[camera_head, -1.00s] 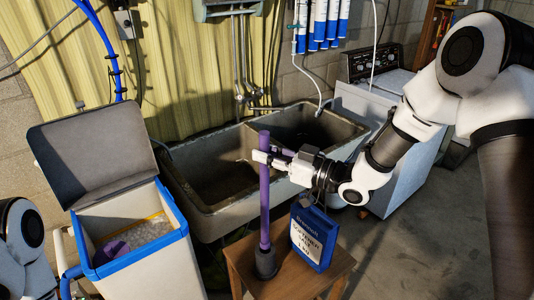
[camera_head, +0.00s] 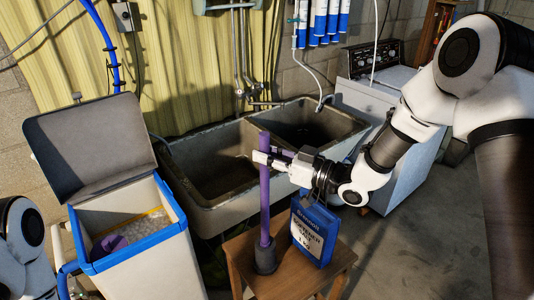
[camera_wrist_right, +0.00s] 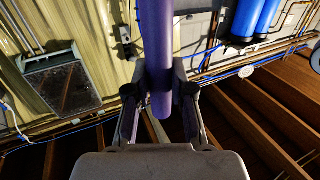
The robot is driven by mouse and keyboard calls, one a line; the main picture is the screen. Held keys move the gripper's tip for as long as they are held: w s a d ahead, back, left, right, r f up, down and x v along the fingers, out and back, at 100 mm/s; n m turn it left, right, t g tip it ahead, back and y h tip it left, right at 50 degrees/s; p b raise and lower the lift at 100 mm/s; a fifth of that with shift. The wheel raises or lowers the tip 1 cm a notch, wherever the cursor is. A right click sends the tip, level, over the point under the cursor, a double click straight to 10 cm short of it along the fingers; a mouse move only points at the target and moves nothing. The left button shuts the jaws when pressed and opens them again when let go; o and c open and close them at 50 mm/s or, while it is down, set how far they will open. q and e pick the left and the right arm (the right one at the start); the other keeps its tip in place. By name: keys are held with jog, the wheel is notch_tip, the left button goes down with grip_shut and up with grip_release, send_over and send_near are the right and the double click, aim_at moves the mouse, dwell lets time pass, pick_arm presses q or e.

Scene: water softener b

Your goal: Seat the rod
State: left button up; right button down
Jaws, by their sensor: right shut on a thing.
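The purple rod (camera_head: 265,205) stands close to upright above a small wooden stool. Its lower end meets a dark grey cup-like holder (camera_head: 265,260) on the stool; how deep it sits inside is hidden. My right gripper (camera_head: 262,158) is shut on the rod near its upper end, reaching in from the right. In the right wrist view the rod (camera_wrist_right: 156,40) lies between the two fingers of my right gripper (camera_wrist_right: 160,95). My left arm shows only at the left edge, and its gripper is out of view.
A blue softener salt container (camera_head: 314,235) stands on the stool (camera_head: 295,285), right of the holder. An open white bin with blue rim (camera_head: 135,255) is at left, with pale grains and a purple thing inside. A double stone sink (camera_head: 235,205) is behind the rod.

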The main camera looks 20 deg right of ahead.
notch_tip(320, 180, down, 8)
jog(key=b, duration=0.6)
dwell(1.7)
jog(key=shift+f, duration=0.15)
jog(key=c, duration=0.9)
grip_release()
jog(key=shift+d, duration=0.1)
jog(key=v, duration=1.2)
